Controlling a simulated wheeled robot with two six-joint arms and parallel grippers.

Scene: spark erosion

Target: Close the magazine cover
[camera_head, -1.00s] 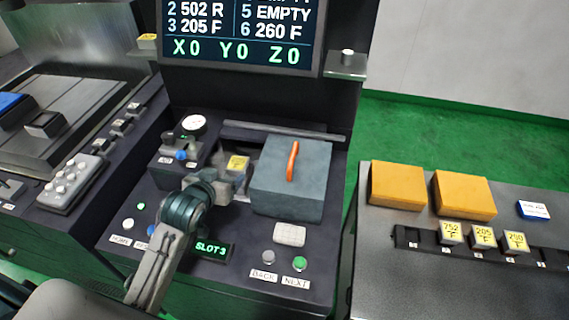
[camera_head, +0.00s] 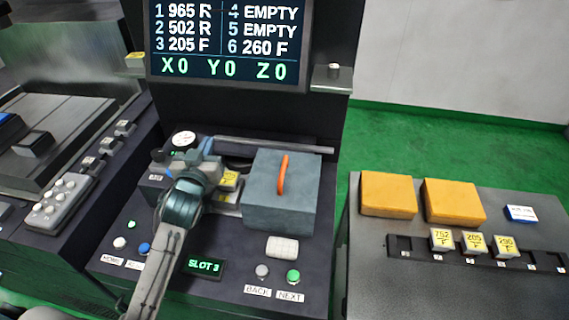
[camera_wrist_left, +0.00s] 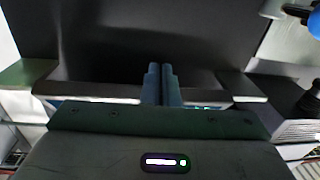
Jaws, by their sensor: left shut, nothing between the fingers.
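The magazine cover (camera_head: 283,205) is a blue-grey box with an orange handle (camera_head: 282,175) on top. It stands at the right of the console, in front of a long rail. Left of it the magazine is partly uncovered, and a yellow-labelled holder (camera_head: 229,181) shows there. My left gripper (camera_head: 207,146) is left of the cover and apart from it, above the back of the console near the rail. Its fingers also show in the left wrist view (camera_wrist_left: 161,84), together and empty. My right gripper is not in view.
A round gauge (camera_head: 184,139) stands at the back left of the console. The slot display (camera_head: 205,267) and several buttons are at the front. The screen (camera_head: 228,45) rises behind. A side table at the right holds two orange blocks (camera_head: 388,194) and a rack of labelled holders (camera_head: 455,252).

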